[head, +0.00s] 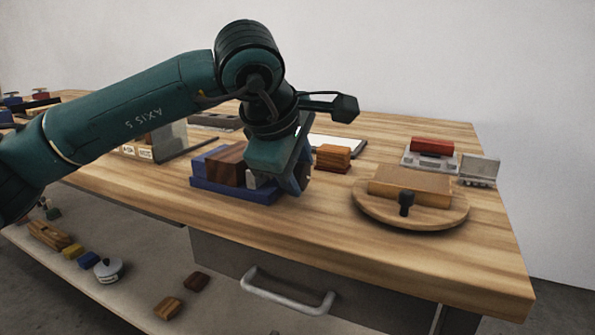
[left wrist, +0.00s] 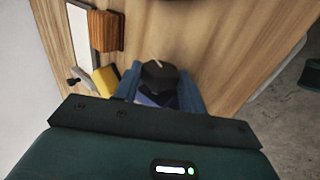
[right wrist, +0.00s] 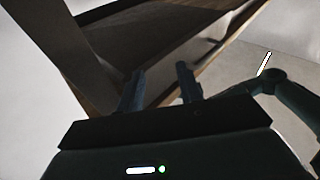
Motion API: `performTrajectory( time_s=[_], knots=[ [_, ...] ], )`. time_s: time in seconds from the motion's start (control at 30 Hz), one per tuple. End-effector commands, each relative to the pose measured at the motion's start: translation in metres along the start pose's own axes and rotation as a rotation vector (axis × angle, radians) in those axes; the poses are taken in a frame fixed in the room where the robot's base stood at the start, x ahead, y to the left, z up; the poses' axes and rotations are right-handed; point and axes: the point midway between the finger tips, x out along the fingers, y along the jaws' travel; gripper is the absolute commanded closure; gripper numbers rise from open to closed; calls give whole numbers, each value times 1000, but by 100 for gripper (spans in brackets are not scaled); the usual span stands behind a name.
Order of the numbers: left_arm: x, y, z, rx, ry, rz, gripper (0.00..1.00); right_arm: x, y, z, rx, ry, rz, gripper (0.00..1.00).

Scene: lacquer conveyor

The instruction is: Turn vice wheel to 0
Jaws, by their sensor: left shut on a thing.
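The blue vice (head: 208,187) stands on the wooden bench with a brown wood block (head: 226,165) in it. My left gripper (head: 290,185) is at the vice's right end, pointing down and mostly hiding the wheel in the head view. In the left wrist view the dark round vice wheel (left wrist: 158,74) sits between my two blue fingers, which are shut on it. A pale pointer line shows on its top; no numbers are readable. My right gripper (right wrist: 160,80) has its fingers apart with nothing between them, below the bench edge; the head view does not show it.
Right of the vice are stacked orange-brown wood pieces (head: 333,158) and a round board (head: 445,215) with a wood block and dark knob. A red block on a scale (head: 432,147) stands behind. A drawer handle (head: 287,292) juts from the front. The front bench strip is clear.

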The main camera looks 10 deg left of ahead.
Motion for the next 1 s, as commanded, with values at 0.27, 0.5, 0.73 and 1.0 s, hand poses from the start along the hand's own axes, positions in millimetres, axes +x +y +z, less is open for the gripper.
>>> performTrajectory(
  time_s=[0.27, 0.5, 0.73, 1.0],
  knots=[
    [1, -1, 0, 0, 0, -5, 50, 0, 0, 0, 0, 0, 0, 64],
    [0, 0, 0, 0, 0, -3, 38, 0, 0, 0, 0, 0, 0, 64],
    [-6, 1, 0, 0, 0, -1, 38, 0, 0, -2, -3, 1, 0, 64],
    [-57, 2, 0, 0, 0, 1, 38, 1, 3, -10, -39, -6, 3, 64]
  ],
)
